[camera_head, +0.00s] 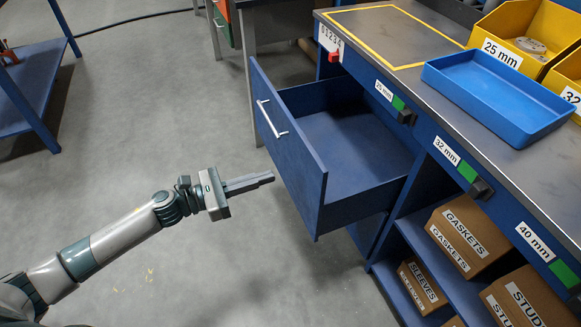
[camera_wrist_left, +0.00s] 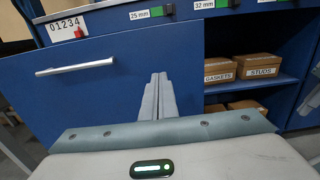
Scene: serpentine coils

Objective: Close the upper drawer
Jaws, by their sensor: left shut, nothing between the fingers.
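The upper drawer (camera_head: 296,160) is blue, pulled out from the workbench and looks empty inside. Its front panel (camera_wrist_left: 115,95) fills the left and middle of the left wrist view, with a silver bar handle (camera_wrist_left: 75,67) on it. In the head view the handle (camera_head: 271,119) is on the outer face. My left gripper (camera_head: 268,179) is shut and empty, with its fingers pointing at the lower right part of the drawer front. The fingertips (camera_wrist_left: 158,78) show in front of the panel, right of the handle. I cannot tell whether they touch it. My right gripper is not in view.
The workbench top (camera_head: 400,50) holds a blue tray (camera_head: 497,95) and yellow bins (camera_head: 510,40). Shelves beside the drawer hold cardboard boxes (camera_head: 468,235). A blue rack (camera_head: 35,85) stands at the left. The grey floor (camera_head: 150,110) around my left arm is clear.

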